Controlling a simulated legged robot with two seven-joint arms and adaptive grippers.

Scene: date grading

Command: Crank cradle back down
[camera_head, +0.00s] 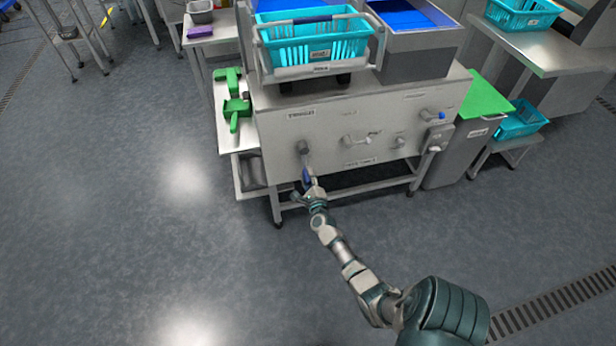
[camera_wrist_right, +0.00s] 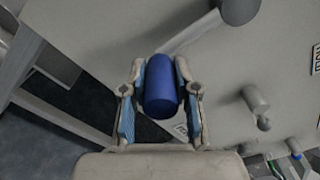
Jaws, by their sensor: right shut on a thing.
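The crank (camera_head: 303,148) is on the left of the grey machine's front panel, with its arm hanging down to a blue handle (camera_head: 307,176). My right gripper (camera_head: 309,187) is at that handle. In the right wrist view the blue handle (camera_wrist_right: 161,86) sits between the two fingers of my right gripper, which is shut on it. The crank hub (camera_wrist_right: 238,8) shows at the top of that view. The cradle (camera_head: 318,70) is on top of the machine and holds a turquoise basket (camera_head: 316,42). My left gripper is not in view.
Other knobs and handles (camera_head: 362,138) stick out of the panel to the right. A blue-lined bin (camera_head: 420,45) is beside the cradle. Green scoops (camera_head: 236,106) lie on a side table at left. A green-lidded bin (camera_head: 462,145) stands at right. The floor at left is clear.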

